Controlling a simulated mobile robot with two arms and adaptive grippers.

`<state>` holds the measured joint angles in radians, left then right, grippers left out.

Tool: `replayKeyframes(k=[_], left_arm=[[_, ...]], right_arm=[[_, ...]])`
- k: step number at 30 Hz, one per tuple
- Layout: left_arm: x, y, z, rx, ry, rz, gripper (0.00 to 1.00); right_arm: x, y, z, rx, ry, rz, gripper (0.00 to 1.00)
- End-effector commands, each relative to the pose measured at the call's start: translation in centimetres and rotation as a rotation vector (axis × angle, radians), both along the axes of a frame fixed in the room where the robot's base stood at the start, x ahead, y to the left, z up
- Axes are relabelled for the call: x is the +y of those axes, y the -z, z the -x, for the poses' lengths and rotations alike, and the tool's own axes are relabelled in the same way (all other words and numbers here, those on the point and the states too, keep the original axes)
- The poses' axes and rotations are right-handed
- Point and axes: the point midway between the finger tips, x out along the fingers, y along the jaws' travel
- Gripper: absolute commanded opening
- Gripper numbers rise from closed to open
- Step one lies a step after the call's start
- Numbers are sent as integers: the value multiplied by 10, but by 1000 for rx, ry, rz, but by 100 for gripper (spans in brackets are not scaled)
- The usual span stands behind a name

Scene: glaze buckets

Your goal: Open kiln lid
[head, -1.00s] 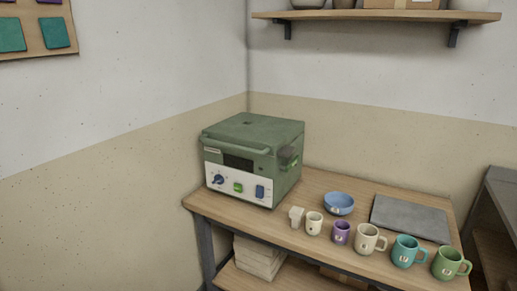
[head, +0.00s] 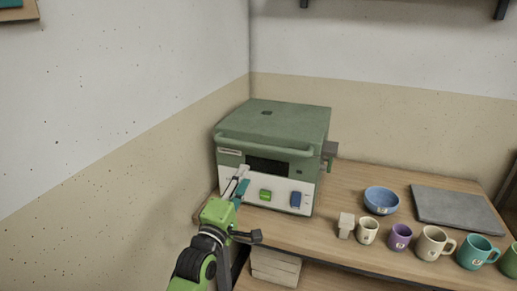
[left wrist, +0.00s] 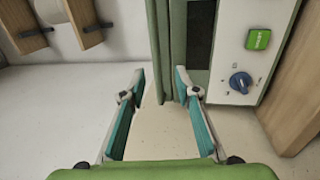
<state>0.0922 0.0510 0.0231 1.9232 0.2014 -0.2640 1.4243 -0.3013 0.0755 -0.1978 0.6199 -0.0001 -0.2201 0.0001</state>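The green kiln (head: 268,165) stands at the left end of the wooden table, and its lid (head: 285,118) is shut flat. A green bar handle (head: 262,146) runs across the lid's front edge. My left gripper (head: 240,184) is in front of the kiln's left front, below the handle, and hides the panel's blue knob in the head view. In the left wrist view my left gripper (left wrist: 160,80) is open and empty, with teal pads apart. Green bars of the kiln front show just beyond the fingertips, and the blue knob (left wrist: 241,82) is at right. My right gripper is not in view.
A small pale block (head: 346,225), a blue bowl (head: 381,201), a grey slab (head: 457,208) and several mugs (head: 434,243) stand right of the kiln. A wall (head: 130,170) is close on the left.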

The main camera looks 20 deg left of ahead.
Motion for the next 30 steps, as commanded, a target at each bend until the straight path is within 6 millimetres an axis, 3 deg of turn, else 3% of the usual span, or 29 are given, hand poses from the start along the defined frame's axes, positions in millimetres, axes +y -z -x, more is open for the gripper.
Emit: replayKeyframes(k=[5, 15, 21, 30], left_arm=[[0, -13, -15, -15, 2, 15, 29], [-2, -27, -84, -15, 2, 11, 29], [-3, -31, -115, -13, 1, 11, 29], [-4, -34, -133, -12, 2, 12, 29]], right_arm=[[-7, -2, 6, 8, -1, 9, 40], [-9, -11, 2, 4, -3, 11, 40], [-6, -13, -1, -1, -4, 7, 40], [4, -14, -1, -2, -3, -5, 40]])
